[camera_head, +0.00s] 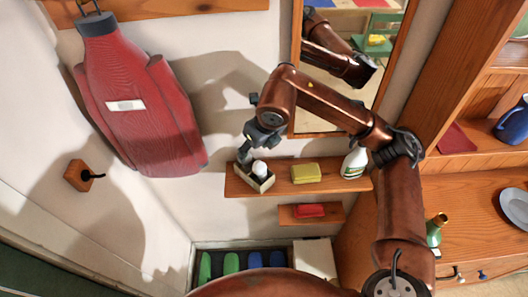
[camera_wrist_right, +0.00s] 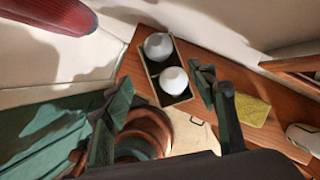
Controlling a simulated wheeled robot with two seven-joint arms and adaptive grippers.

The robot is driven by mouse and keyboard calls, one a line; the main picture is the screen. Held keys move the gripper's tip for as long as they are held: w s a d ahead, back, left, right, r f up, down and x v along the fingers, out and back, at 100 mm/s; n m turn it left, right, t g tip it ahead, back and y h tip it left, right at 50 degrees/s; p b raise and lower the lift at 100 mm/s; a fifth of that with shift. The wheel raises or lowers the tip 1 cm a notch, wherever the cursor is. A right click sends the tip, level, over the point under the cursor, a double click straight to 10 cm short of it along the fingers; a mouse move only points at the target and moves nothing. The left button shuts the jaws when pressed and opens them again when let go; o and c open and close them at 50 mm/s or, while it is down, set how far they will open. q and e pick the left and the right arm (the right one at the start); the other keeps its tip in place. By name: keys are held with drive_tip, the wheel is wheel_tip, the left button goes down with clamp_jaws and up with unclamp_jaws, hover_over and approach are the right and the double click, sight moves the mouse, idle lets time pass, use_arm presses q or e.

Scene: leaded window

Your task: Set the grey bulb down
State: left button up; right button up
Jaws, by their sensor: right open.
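In the right wrist view one bulb (camera_wrist_right: 158,46) is at the far end and the other bulb (camera_wrist_right: 174,80) is nearer; I cannot tell which is the grey one by colour. In the head view one bulb (camera_head: 259,168) shows in the tray (camera_head: 262,184). My right gripper (camera_head: 248,157) is just over the tray. My left gripper is out of view.
The shelf (camera_head: 282,188) also holds a yellow sponge (camera_head: 305,173) and a spray bottle (camera_head: 355,162) to the right. A smaller shelf below holds a red item (camera_head: 310,210). A mirror (camera_head: 296,60) is on the wall behind. A red coat (camera_head: 135,100) hangs at left.

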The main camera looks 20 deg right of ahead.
drive_tip(key=shift+v, duration=1.1)
drive_tip(key=shift+d, duration=0.2)
drive_tip(key=shift+a, duration=0.1)
